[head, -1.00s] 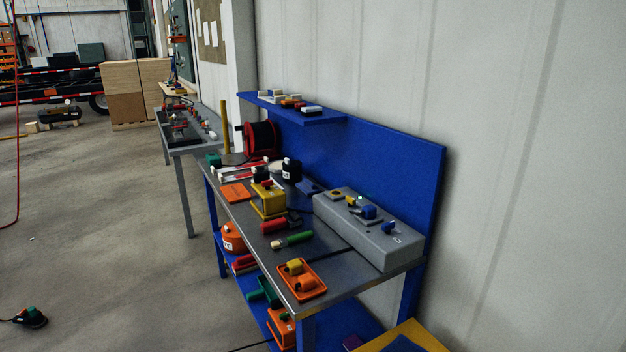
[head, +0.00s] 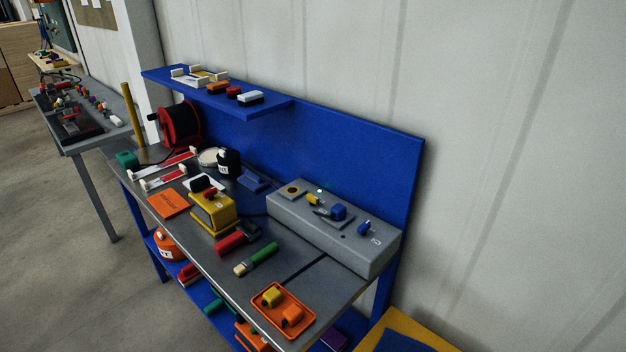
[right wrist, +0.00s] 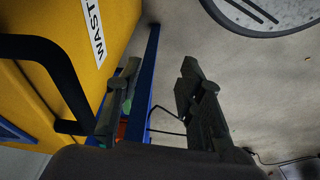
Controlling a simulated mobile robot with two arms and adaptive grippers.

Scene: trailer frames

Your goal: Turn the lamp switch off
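A long grey switch box (head: 290,215) stands on the metal workbench (head: 330,285) against its blue back panel. On its top are a round yellow-and-black piece (head: 292,190), a yellow knob (head: 312,199), a blue knob (head: 338,212) and a smaller blue switch (head: 363,228). A tiny pale green light (head: 319,190) shows behind the yellow knob. I cannot tell which control is the lamp switch. My right gripper (right wrist: 158,88) is open and empty in the right wrist view, above the floor and beside a yellow bin. Neither gripper shows in the head view.
The bench holds a yellow device (head: 212,213), an orange tray (head: 284,312), a green-handled brush (head: 257,260) and a red cable reel (head: 180,126). A blue shelf (head: 225,95) overhangs the back. In the right wrist view the yellow bin (right wrist: 60,30) has a black handle.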

